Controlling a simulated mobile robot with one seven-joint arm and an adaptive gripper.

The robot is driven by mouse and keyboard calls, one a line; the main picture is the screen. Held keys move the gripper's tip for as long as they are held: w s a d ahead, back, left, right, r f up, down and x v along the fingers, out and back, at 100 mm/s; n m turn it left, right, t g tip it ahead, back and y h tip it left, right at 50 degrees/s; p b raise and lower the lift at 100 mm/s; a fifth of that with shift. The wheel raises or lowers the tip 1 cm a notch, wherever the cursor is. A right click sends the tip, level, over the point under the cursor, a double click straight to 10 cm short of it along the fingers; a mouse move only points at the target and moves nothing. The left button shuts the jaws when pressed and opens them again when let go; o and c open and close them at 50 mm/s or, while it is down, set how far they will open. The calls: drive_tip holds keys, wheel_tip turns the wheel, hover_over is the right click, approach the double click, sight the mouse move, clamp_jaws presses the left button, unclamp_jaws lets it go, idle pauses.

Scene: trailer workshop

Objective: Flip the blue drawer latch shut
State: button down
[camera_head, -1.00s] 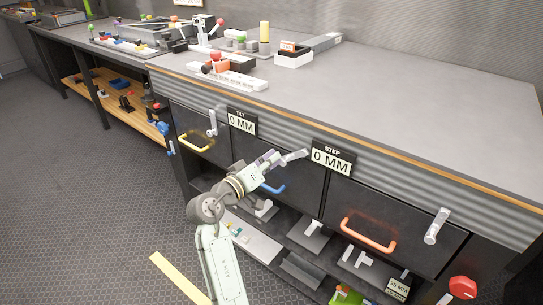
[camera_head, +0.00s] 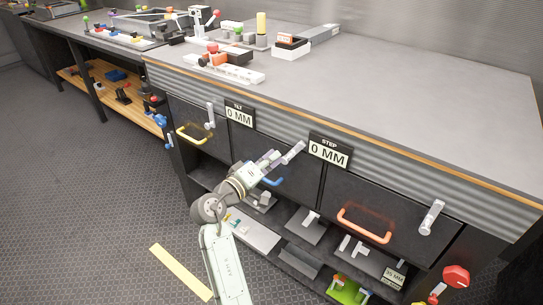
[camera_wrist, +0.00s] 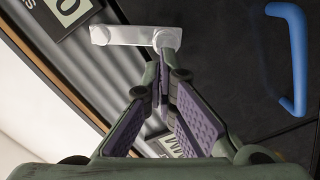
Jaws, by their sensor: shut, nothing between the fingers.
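The blue-handled drawer's latch (camera_head: 293,153) is a pale grey lever on the dark drawer front. It slants up to the right in the head view. In the wrist view the latch (camera_wrist: 130,36) lies across the top, with its rounded end just beyond my fingertips. My gripper (camera_head: 277,158) is shut and empty, close to the latch's lower end. In the wrist view my gripper (camera_wrist: 160,80) has its fingertips together by that end; I cannot tell whether they touch it. The blue handle (camera_head: 270,181) is partly hidden by my gripper; it shows clearly in the wrist view (camera_wrist: 297,60).
A yellow-handled drawer (camera_head: 194,133) is to the left, and an orange-handled drawer (camera_head: 364,226) to the right; their latches stand nearly upright. The STEP sign (camera_head: 330,151) is close to the right of the latch. An open shelf holding metal parts lies below.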

drive_tip(key=shift+s+d+f+n, duration=0.2)
drive_tip(key=shift+d+f+n, duration=0.2)
drive_tip(key=shift+n, duration=0.5)
drive_tip(key=shift+s+d+f, duration=0.2)
drive_tip(key=shift+f, duration=0.15)
idle(0.7)
idle(1.1)
